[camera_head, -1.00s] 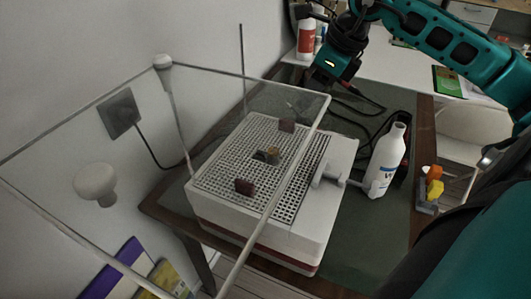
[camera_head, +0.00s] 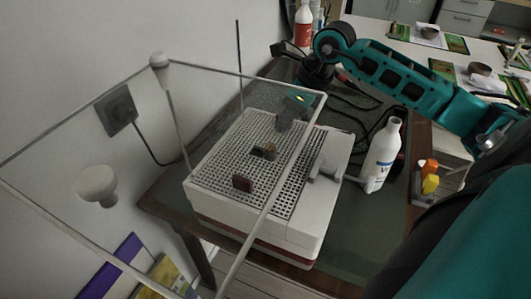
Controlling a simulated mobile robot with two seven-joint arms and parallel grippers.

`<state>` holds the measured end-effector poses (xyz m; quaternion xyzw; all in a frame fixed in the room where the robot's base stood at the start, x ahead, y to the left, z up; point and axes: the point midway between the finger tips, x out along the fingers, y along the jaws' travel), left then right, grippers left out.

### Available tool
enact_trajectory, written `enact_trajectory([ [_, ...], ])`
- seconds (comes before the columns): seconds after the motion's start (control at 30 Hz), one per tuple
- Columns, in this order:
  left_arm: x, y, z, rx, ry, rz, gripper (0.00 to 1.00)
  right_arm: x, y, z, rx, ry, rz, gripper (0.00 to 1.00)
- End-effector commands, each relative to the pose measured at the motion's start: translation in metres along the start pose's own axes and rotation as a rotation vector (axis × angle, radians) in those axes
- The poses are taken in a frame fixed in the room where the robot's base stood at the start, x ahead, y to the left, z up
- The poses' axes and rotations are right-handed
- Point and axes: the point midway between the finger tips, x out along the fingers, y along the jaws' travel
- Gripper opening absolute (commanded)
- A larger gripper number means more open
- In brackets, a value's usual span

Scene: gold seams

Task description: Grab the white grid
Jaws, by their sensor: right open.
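The white grid (camera_head: 222,168) is a perforated plate lying on top of a white box (camera_head: 300,235) on the dark table. A dark reddish block (camera_head: 242,183) stands on its near part, and a small dark and tan piece (camera_head: 264,152) sits near its middle. My right gripper (camera_head: 286,124) is open over the far end of the grid, seen through the clear panel. It covers the spot of a far reddish block, and I cannot tell whether it touches that block or the grid. My left gripper is not in view.
A clear panel with pale edges (camera_head: 240,75) stands in front of the box. A white bottle (camera_head: 382,157) and a grey knob (camera_head: 322,170) are to the right. Black cables (camera_head: 355,115) run behind.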

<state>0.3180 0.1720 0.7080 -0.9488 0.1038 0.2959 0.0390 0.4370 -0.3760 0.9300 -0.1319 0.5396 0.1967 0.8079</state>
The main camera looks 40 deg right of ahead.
Motion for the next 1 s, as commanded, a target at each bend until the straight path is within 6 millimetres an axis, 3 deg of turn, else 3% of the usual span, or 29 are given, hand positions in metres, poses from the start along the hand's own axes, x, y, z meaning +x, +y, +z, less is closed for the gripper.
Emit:
enact_trajectory([
  [0.07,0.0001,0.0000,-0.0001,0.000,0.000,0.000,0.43,-0.0003,0.0000,0.0000,0.000,0.000,0.000,0.40],
  [0.47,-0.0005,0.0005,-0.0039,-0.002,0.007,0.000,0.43,-0.0005,0.0001,-0.0002,0.000,0.000,0.000,0.01],
  [1.0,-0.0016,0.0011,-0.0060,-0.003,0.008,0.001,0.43,-0.0035,-0.0007,0.0010,0.000,0.000,0.000,0.00],
])
